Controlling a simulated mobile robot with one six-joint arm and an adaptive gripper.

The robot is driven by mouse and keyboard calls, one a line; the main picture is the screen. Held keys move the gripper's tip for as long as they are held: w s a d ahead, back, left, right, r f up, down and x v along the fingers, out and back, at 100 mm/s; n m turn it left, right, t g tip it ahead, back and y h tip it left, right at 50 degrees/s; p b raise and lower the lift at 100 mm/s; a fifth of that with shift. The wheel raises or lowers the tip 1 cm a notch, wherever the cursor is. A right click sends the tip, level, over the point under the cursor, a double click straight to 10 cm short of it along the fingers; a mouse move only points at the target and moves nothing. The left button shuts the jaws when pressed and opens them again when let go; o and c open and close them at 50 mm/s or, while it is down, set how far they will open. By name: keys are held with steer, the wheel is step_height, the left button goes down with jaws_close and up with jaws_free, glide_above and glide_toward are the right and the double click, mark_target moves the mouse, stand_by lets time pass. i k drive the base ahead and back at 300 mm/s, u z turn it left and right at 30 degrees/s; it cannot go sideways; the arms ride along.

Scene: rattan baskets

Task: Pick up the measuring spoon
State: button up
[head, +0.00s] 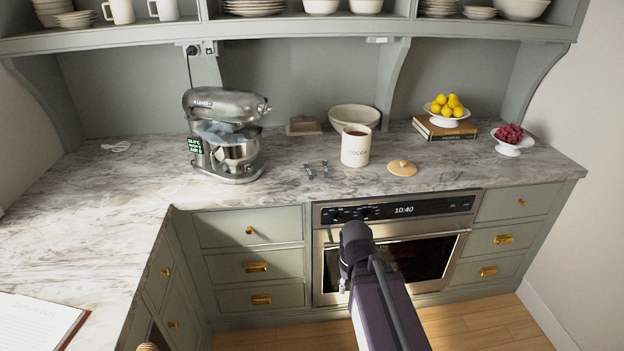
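Two small grey-blue utensils lie side by side on the marble counter, left of the cocoa jar: a left one (308,171) and a right one (325,169). They look like small spoons, but are too small to tell for sure. A small white looped object (117,147) lies at the back left of the counter; I cannot tell whether it is spoons. My arm reaches up from the bottom, in front of the oven and below the counter edge. My gripper's fingers do not show.
The white cocoa jar (355,147) stands close right of the utensils, with a round lid (402,168) beside it. A stand mixer (228,135) is to their left. A bowl (354,116) stands behind. The left counter (75,220) is mostly clear.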

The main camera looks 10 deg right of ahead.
mark_target(306, 165)
steer(key=k, duration=0.25)
steer(key=u, duration=0.2)
steer(key=i, duration=1.35)
steer(key=z, duration=0.2)
